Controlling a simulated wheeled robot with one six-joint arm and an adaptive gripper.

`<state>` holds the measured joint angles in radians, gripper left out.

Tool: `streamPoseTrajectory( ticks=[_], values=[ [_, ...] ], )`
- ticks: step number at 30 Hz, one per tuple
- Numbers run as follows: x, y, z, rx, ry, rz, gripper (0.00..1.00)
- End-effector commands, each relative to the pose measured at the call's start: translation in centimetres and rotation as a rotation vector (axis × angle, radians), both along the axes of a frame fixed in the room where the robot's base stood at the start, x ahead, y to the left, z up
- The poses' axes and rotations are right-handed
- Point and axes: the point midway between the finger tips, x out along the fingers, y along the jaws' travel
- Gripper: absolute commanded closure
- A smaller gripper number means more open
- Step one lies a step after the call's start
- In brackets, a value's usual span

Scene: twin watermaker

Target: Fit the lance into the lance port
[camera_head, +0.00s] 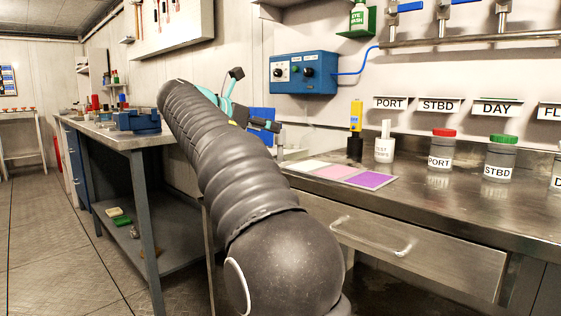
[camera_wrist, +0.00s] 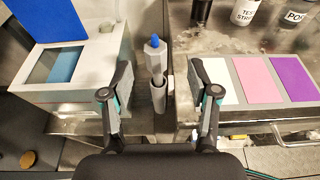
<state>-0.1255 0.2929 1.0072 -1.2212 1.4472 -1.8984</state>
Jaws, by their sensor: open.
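A grey faceted rod with a blue tip (camera_wrist: 155,58), which looks like the lance, stands upright in a grey tube-like holder (camera_wrist: 158,95). My gripper (camera_wrist: 160,78) is open, with one finger on each side of the rod; I see no clear contact. In the head view my gripper is largely behind my own dark arm, with teal and black parts showing. I cannot identify the lance port for sure. A white box (camera_wrist: 88,95) with a raised blue lid (camera_wrist: 48,18) and a recessed opening stands left of the rod.
A board with white, pink and purple patches (camera_head: 340,174) lies on the steel bench (camera_head: 415,195). A blue control box (camera_head: 303,72) hangs on the wall.

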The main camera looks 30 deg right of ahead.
Motion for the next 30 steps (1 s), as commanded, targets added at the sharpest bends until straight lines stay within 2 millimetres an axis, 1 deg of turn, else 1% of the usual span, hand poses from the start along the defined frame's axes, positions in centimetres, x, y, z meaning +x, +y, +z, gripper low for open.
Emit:
streamPoseTrajectory(
  ticks=[1, 3, 11, 17, 19, 21, 28, 29, 30],
  values=[
    [0.2, -0.7, -0.3, 0.000, -0.001, -0.001, 0.40],
    [0.4, -1.2, -0.5, 0.001, -0.001, 0.000, 0.40],
    [1.0, -2.2, -1.0, 0.001, -0.001, 0.000, 0.40],
    [2.2, -4.4, -1.9, 0.001, -0.002, -0.002, 0.40],
    [2.5, -5.3, -2.2, 0.002, -0.001, -0.003, 0.40],
    [2.7, -5.8, -2.3, 0.003, -0.001, -0.001, 0.40],
    [2.8, -6.0, -2.2, 0.002, -0.001, 0.003, 0.40],
    [2.8, -6.0, -2.2, 0.002, -0.001, 0.003, 0.45],
    [2.8, -6.0, -2.2, 0.001, -0.001, 0.002, 0.55]
  ],
)
